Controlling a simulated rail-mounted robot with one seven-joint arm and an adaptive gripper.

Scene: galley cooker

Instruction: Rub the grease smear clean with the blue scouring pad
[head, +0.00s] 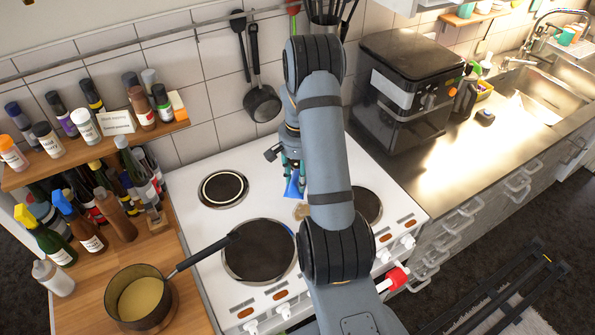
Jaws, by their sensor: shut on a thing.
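The white cooker top (262,195) fills the middle of the head view. My gripper (292,170) points down over it and is shut on the blue scouring pad (294,188). The pad is low, at or just above the cooker top; I cannot tell whether it touches. A small brownish grease smear (300,211) shows on the white surface just in front of the pad, between the hotplates. My arm hides part of the smear's right side and much of the cooker top behind it.
A pot (114,285) of yellow liquid stands on the wooden counter at left, its handle reaching over the large front hotplate (258,252). Bottles crowd the left side. An air fryer (397,125) stands right of the cooker. A ladle (261,103) hangs on the back wall.

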